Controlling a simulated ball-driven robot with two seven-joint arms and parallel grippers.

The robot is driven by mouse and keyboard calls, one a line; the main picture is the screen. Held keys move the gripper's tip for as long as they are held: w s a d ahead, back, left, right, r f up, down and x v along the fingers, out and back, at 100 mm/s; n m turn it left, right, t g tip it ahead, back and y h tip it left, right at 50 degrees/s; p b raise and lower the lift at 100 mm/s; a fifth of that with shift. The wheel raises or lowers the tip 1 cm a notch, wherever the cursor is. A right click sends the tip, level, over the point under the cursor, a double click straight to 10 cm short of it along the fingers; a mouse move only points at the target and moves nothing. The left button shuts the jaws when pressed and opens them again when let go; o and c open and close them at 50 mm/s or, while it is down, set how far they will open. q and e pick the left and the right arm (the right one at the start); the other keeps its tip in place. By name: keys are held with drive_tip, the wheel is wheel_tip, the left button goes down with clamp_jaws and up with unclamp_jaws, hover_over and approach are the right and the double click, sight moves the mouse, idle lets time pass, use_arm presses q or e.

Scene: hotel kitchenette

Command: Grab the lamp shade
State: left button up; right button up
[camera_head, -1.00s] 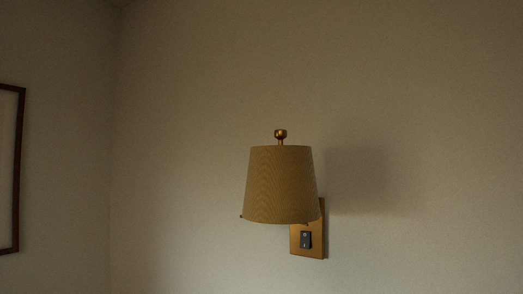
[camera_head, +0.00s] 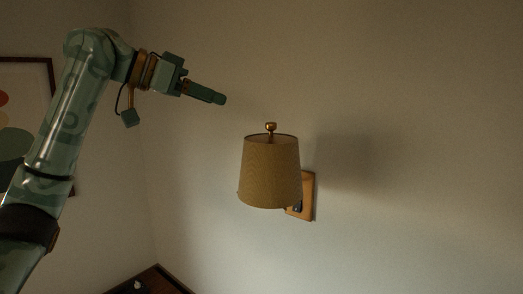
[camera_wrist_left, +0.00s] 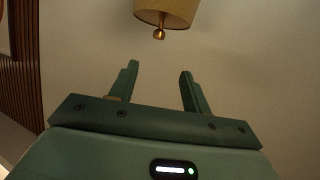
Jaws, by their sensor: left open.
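The lamp shade (camera_head: 270,172) is a tan, tapered fabric shade on a brass wall lamp, with a round brass knob (camera_head: 270,127) above it. The lamp's brass wall plate (camera_head: 307,197) shows behind its lower right side. My left gripper (camera_head: 222,99) is raised to the upper left of the shade, apart from it, with its fingers pointing right and slightly down. In the left wrist view the two fingers (camera_wrist_left: 158,78) are spread with nothing between them. The shade (camera_wrist_left: 168,10) appears there beyond the fingertips, at the top edge and partly cut off. My right gripper is not visible.
A dark-framed picture (camera_head: 25,125) hangs on the left wall, partly behind my left arm. A dark wooden furniture top (camera_head: 150,279) shows at the bottom. The wall right of the lamp is bare. A slatted wood panel (camera_wrist_left: 22,80) shows in the wrist view.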

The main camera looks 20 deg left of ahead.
sight(271, 130)
use_arm(q)
drive_tip(key=p+x, duration=0.2)
drive_tip(key=x, duration=0.8)
drive_tip(key=shift+w+d+f, duration=0.1)
drive_tip(key=shift+d+f, duration=0.05)
drive_tip(key=shift+w+d+f+p, duration=0.25)
drive_tip(key=shift+d+p, duration=0.05)
drive_tip(key=shift+d, duration=0.05)
drive_tip(key=p+x, duration=0.1)
drive_tip(key=x, duration=0.1)
drive_tip(key=f+p+x, duration=0.1)
drive_tip(key=x, duration=0.1)
drive_tip(key=shift+d, duration=0.15)
drive_tip(key=shift+w+d+f, duration=0.15)
drive_tip(key=shift+a, duration=0.2)
drive_tip(key=c, duration=1)
clamp_jaws()
